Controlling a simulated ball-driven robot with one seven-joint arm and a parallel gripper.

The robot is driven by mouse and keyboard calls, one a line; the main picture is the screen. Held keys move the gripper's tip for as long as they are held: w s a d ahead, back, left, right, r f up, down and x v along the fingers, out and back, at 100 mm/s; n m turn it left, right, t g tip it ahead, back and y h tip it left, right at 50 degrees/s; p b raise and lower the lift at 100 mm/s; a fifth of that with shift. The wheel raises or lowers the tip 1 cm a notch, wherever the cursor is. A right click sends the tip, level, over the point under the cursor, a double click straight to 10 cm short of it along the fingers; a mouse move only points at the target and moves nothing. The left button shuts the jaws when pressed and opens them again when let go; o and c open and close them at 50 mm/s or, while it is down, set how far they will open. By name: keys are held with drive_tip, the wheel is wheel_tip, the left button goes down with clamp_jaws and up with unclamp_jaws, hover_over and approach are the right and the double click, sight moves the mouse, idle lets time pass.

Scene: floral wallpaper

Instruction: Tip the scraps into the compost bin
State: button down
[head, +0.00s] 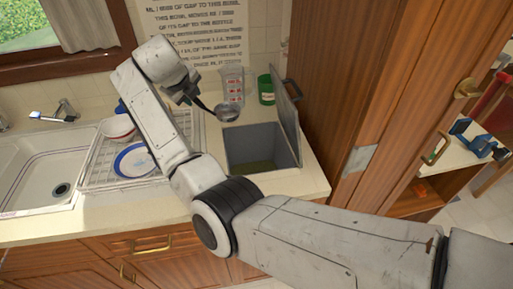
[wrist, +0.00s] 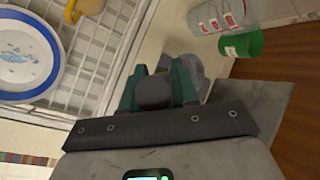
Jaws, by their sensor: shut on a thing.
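My gripper (head: 199,101) is above the counter, left of the compost bin. In the wrist view its green fingers (wrist: 158,88) are shut on the dark handle of a small grey pan. The pan's bowl (head: 228,113) is left of and behind the bin opening, and it shows partly behind the fingers in the wrist view (wrist: 197,67). I cannot make out scraps inside it. The compost bin (head: 233,147) is a square grey bin sunk in the counter, with something greenish low inside. Its grey lid (head: 287,112) stands open on the right.
A clear measuring jug (head: 232,84) and a green can (head: 266,89) stand behind the bin. A dish rack (head: 100,172) with a blue-rimmed plate (head: 134,160) and a sink (head: 45,170) are to the left. A tall wooden cabinet (head: 345,90) closes off the right side.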

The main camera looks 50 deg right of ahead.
idle(0.3)
drive_tip(key=shift+r+p, duration=1.05)
drive_tip(key=shift+r, duration=1.45)
